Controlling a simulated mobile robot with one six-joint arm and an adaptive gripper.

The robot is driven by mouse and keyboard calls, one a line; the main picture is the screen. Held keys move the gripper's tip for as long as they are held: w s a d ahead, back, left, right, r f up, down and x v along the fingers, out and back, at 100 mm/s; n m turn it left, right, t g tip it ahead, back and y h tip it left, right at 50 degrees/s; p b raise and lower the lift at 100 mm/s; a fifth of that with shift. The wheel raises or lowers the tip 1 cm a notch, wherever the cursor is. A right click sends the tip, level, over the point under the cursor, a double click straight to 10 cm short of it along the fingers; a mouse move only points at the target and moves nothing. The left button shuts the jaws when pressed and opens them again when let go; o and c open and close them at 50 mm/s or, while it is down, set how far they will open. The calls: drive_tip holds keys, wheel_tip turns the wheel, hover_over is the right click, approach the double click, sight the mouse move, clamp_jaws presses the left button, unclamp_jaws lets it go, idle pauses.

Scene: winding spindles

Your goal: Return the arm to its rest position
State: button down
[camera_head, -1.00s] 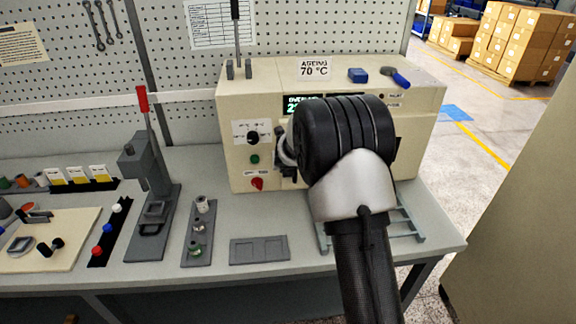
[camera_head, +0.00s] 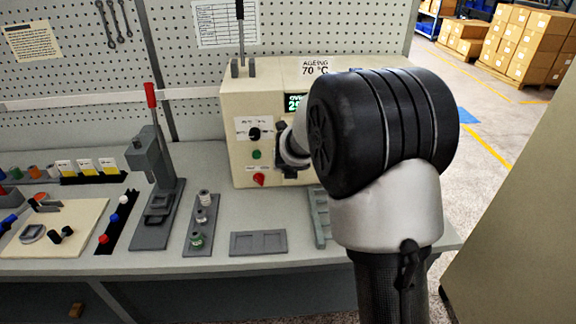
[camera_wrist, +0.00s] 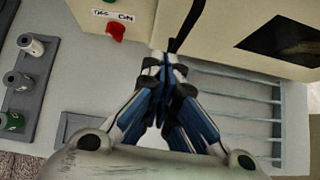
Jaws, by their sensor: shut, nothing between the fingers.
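My gripper (camera_wrist: 167,68) is in the middle of the wrist view, with its fingers together and nothing between them. It is in front of the beige oven box and above the grey bench, apart from the loose parts. In the head view my black and silver arm fills the right of the centre and hides most of the gripper. The beige oven (camera_head: 236,110) has an "AGEING 70 °C" sign on top, a lit green display and a red knob (camera_head: 258,180). The red knob also shows in the wrist view (camera_wrist: 116,31).
A grey rack (camera_wrist: 240,85) lies on the bench by the oven. Boxes (camera_head: 525,40) stand on the far floor. A beige panel (camera_head: 520,230) borders the right.

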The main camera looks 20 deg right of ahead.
drive_tip(key=s+d+r+m+g+h, duration=0.1)
drive_tip(key=s+d+r+m+h, duration=0.1)
drive_tip(key=s+r+m, duration=1.2)
drive_tip(key=s+a+f+m+g+y, duration=0.1)
drive_tip(key=s+a+m, duration=0.2)
drive_tip(key=s+m, duration=0.3)
drive_tip(key=s+a+f+m+g+y, duration=0.1)
drive_tip(key=s+m, duration=0.5)
drive_tip(key=s, duration=0.6)
drive_tip(key=s+a+f+m+g+y, duration=0.1)
drive_tip(key=s+a+f+m+y, duration=0.1)
drive_tip(key=s+a+m, duration=0.3)
drive_tip(key=s+m, duration=0.2)
drive_tip(key=s, duration=0.2)
drive_tip(key=shift+s+a, duration=0.2)
drive_tip(key=shift+a, duration=0.2)
